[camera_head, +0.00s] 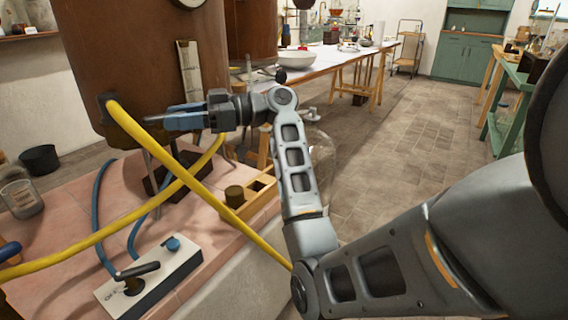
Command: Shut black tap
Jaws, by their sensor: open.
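A black tap (137,273) with a lever handle sits on a white block (172,268) at the lower left, on the pink tiled bench. Its lever lies across the block, tilted slightly up to the right. A blue knob (172,243) is on the same block, and a blue hose runs down to it. My gripper (150,116) has blue fingers and points left. It is open and empty in front of the brown vessel, well above and apart from the black tap.
A thick yellow hose (200,187) runs from the brown vessel (130,50) across the bench, between my gripper and the tap in the picture. A wooden rack (258,188) stands to the right. A glass jar (21,198) is at the far left.

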